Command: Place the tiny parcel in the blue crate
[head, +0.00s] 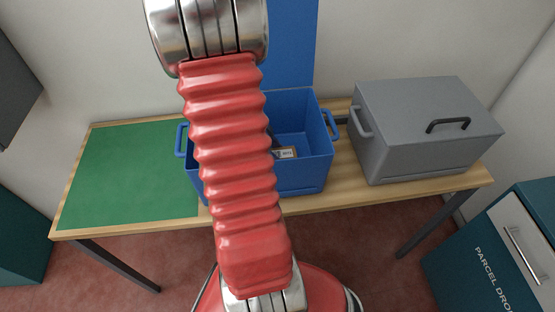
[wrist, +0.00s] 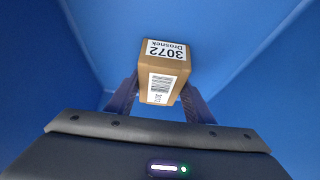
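The tiny parcel (wrist: 165,72) is a small brown box with a white label reading "3072 Drosnek" and a barcode. It is between the fingers of my gripper (wrist: 160,92), which look closed against its sides. The blue crate (head: 312,176) stands open on the table, and its blue walls surround the parcel in the wrist view. In the head view the parcel (head: 286,153) shows low inside the crate. Whether it touches the crate floor is not clear. My arm hides the crate's left middle and most of the gripper in the head view.
A closed grey box (head: 415,135) with a black handle stands right of the crate. A green mat (head: 130,175) covers the left of the wooden table and is bare. A teal parcel drop cabinet (head: 480,245) stands at the lower right. The crate's blue lid (head: 290,45) stands up behind it.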

